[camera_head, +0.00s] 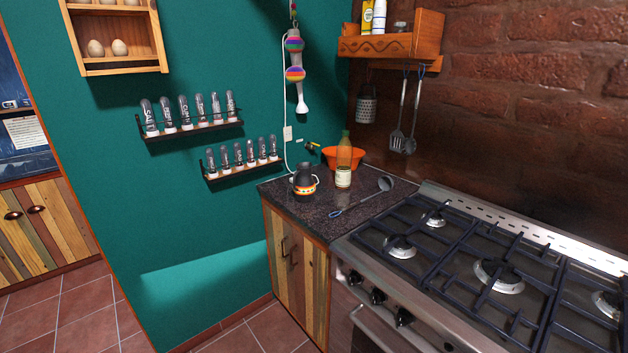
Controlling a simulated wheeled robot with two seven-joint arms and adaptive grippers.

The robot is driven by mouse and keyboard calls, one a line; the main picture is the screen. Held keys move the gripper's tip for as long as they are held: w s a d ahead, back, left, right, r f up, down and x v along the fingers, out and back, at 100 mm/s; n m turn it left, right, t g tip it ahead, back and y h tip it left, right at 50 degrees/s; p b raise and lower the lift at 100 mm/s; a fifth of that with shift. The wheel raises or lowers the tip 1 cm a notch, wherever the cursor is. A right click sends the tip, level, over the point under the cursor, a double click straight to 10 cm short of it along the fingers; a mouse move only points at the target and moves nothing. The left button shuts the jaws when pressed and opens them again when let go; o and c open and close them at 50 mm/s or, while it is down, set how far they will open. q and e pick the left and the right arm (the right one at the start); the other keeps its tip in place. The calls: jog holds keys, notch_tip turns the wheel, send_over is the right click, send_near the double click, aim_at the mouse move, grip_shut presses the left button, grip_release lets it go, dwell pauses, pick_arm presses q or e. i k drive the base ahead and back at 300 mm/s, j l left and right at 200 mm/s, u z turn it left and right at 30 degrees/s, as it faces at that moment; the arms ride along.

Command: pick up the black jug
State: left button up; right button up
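A small black jug (304,180) with a coloured band around its lower part stands upright on the dark stone counter (328,217). It is near the counter's left edge, close to the teal wall. Its handle seems to face right. A bottle (344,160) with a pale label stands just right of it, apart from the jug. Neither of my grippers shows in the head view.
An orange bowl (352,158) sits behind the bottle. A ladle (364,198) lies on the counter to the right. A gas stove (470,258) with iron grates adjoins the counter. Spice racks (243,170) jut from the wall left of the jug. The counter's front left is clear.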

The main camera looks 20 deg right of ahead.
aim_at(304, 186)
jog(key=i+z, duration=0.7)
jog(key=z, duration=0.15)
jog(key=i+l+z, duration=0.1)
jog(key=i+z, duration=0.25)
